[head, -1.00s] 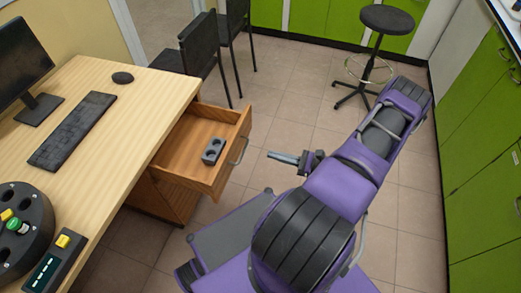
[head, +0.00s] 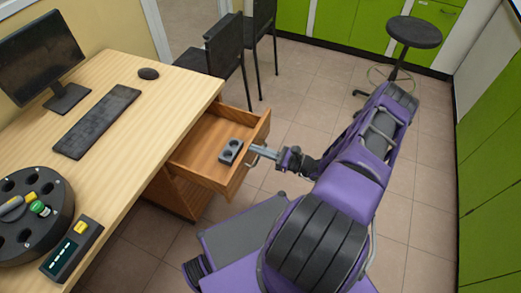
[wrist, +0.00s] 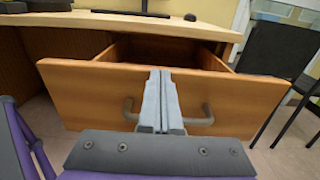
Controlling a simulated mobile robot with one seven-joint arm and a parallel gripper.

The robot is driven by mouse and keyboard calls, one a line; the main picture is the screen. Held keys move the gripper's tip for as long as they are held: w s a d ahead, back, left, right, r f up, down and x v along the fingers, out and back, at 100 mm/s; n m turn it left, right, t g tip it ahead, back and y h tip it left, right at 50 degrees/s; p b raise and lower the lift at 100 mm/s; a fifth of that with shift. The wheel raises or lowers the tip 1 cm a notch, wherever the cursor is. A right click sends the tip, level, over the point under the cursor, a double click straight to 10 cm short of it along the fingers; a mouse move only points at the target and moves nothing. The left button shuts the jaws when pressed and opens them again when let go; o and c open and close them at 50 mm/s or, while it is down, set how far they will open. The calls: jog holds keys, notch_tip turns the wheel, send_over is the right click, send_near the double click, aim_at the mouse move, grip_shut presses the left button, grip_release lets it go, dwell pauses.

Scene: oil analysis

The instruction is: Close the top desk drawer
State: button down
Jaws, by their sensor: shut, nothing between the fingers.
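The top desk drawer (head: 213,150) is pulled out from the wooden desk (head: 133,113), with a small dark two-hole block (head: 231,150) inside. In the wrist view the drawer front (wrist: 240,101) faces me, with its grey handle (wrist: 199,118) partly hidden behind my fingers. My gripper (head: 256,151) is shut and empty, its fingertips at the drawer front near the handle. In the wrist view my gripper (wrist: 160,74) points at the middle of the front, its tips near the top edge. I cannot tell whether it touches the front.
A monitor (head: 41,56), keyboard (head: 97,121), mouse (head: 148,73), round dark carousel (head: 33,225) and small display device (head: 72,250) are on the desk. Black chairs (head: 229,62) stand behind the drawer. A stool (head: 413,32) and green cabinets (head: 495,150) are farther right.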

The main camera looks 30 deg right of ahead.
jog(key=shift+r+b+x, duration=0.1)
jog(key=shift+b+x, duration=1.35)
jog(key=shift+x, duration=4.95)
jog(key=shift+r+b+x, duration=0.15)
jog(key=shift+b+x, duration=1.3)
jog(key=shift+x, duration=4.95)
